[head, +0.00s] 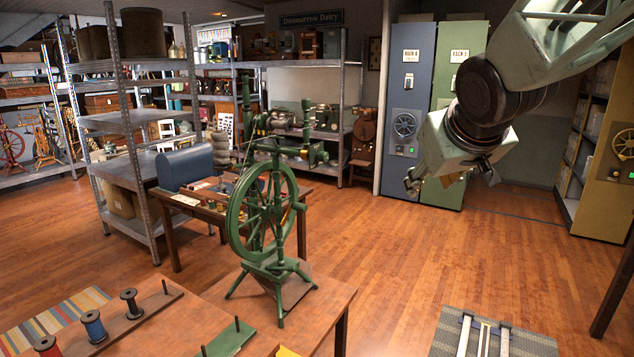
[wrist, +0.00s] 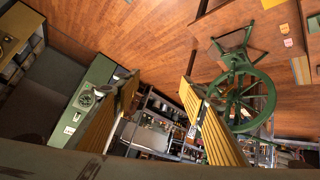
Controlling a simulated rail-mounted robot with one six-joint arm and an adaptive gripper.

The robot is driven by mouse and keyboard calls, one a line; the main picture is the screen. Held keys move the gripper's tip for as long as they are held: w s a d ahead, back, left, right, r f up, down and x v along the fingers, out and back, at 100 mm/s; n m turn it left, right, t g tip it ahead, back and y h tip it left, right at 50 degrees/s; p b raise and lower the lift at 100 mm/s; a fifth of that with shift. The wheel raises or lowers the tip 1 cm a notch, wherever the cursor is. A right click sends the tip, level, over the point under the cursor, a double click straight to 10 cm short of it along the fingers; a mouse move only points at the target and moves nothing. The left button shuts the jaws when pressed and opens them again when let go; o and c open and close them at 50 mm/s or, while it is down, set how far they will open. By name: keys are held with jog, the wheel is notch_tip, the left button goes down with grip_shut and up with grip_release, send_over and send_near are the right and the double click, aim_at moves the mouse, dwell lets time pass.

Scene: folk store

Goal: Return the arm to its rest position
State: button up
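My gripper (head: 450,182) hangs from my pale green arm in the upper right of the head view, in the air in front of the blue and green cabinets. In the wrist view my gripper (wrist: 158,84) shows two yellow-padded fingers spread wide apart. Nothing is between them except the distant shelves and floor. The gripper touches nothing that I can see.
A green spinning wheel (head: 262,220) stands on the front table (head: 330,297), left of my gripper. Spools, including a blue one (head: 93,326), stand nearby. A blue cabinet (head: 406,110) and a green cabinet (head: 455,55) stand behind. The wooden floor (head: 400,245) below is clear.

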jog(key=s+a+f+g, duration=0.1)
jog(key=s+f+g, duration=0.1)
jog(key=s, duration=1.1)
jog(key=s+a+f+m+g, duration=0.1)
jog(key=s+f+g, duration=0.1)
jog(key=s, duration=1.2)
jog(key=s+a+f+m+g+y, duration=0.1)
jog(key=s+f, duration=0.2)
jog(key=s, duration=1)
jog(key=shift+s+a+f+g, duration=0.2)
jog(key=shift+a+f+g, duration=0.05)
jog(key=shift+a+g, duration=0.15)
